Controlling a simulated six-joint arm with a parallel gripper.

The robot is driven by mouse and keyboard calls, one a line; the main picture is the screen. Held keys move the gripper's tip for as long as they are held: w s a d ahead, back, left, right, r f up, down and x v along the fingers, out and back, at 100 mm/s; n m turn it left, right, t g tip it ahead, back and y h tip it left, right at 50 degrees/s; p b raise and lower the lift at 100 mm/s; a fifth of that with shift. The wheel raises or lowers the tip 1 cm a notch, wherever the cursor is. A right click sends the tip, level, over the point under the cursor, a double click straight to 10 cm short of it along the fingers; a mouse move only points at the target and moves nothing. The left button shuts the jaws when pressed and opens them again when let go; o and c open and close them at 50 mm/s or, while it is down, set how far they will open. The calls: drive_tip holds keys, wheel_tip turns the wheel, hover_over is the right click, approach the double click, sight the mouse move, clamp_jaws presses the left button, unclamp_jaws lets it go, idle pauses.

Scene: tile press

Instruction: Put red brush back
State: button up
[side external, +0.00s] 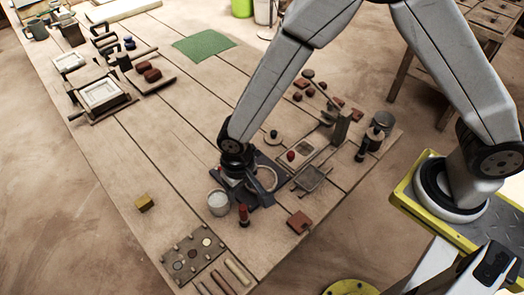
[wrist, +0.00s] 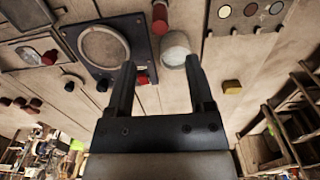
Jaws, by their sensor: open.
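The red brush (side external: 243,214) stands upright on the table beside a white cup (side external: 219,203), near the front corner of a dark board with a ring (side external: 265,179). In the wrist view its red handle (wrist: 160,18) shows at the top, beyond the cup (wrist: 175,46). My gripper (side external: 235,178) is above the dark board, close behind the cup. In the wrist view the gripper (wrist: 161,62) is open, its fingers wide apart with nothing held between them. A small red piece (wrist: 141,77) shows beside the left finger, partly hidden; I cannot tell what it is.
A yellow block (side external: 144,203) lies left of the cup. A panel with coloured discs (side external: 193,258) and several rods (side external: 237,271) lie at the front. A red tile (side external: 299,222) lies to the right. The table's middle left is clear.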

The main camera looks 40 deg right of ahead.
drive_tip(key=shift+r, duration=0.25)
drive_tip(key=shift+d, duration=0.1)
idle(0.4)
drive_tip(key=shift+w+d+r, duration=0.1)
drive_tip(key=shift+d+r, duration=0.15)
drive_tip(key=s+d+r+t, duration=0.1)
drive_tip(key=s+d+r, duration=0.1)
drive_tip(key=d+r, duration=0.2)
drive_tip(key=s+d+r, duration=0.1)
drive_tip(key=d+r, duration=0.3)
drive_tip(key=d, duration=0.6)
drive_tip(key=s+d+r+t, duration=0.1)
drive_tip(key=d+r, duration=0.3)
drive_tip(key=d, duration=0.4)
drive_tip(key=shift+s+r+t, duration=0.15)
drive_tip(key=shift+s+t, duration=0.15)
drive_tip(key=shift+s, duration=0.5)
